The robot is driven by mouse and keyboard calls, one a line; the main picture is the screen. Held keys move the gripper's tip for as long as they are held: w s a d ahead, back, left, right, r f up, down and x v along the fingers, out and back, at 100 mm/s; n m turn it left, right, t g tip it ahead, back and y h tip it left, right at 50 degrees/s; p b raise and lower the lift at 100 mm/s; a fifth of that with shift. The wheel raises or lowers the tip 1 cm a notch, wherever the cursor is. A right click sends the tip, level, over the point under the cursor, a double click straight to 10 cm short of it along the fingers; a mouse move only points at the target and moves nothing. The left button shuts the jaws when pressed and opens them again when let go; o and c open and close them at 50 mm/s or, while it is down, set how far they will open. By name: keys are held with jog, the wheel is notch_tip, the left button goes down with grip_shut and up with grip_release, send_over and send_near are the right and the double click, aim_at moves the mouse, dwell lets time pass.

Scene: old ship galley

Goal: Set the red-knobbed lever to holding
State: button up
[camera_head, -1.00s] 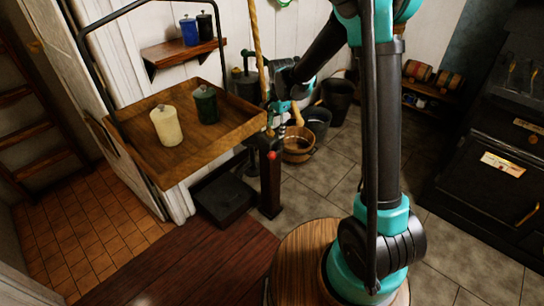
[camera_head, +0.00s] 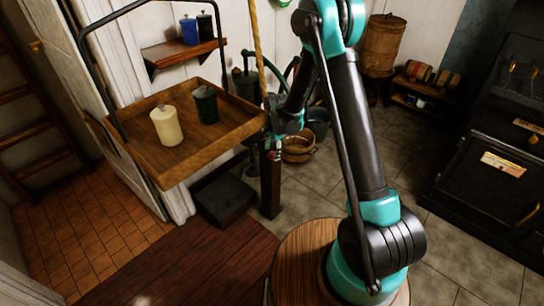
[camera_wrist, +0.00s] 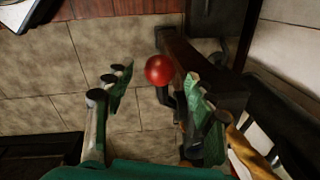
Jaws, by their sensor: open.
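The red knob (camera_wrist: 158,70) of the lever shows in the wrist view, on a short dark bent arm beside a dark post (camera_wrist: 202,72). My gripper (camera_wrist: 157,80) is open, with one finger on each side of the knob in the picture. I see no finger touching it, and how deep the knob lies between the fingers is hard to tell. In the head view my gripper (camera_head: 275,140) is at the top of the post (camera_head: 270,188), just right of the tray. There the knob is small and mostly hidden. No marking for holding is readable.
A hanging wooden tray (camera_head: 165,178) with a cream canister (camera_head: 166,126) and a dark green canister (camera_head: 205,105) is close left of my gripper. A wooden tub (camera_head: 298,148) stands behind the post. A black stove (camera_head: 490,170) is at the right. Tiled floor lies between.

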jog(key=shift+w+a+f, duration=0.1)
jog(key=shift+w+f, duration=0.05)
jog(key=shift+f, duration=1.65)
grip_shut()
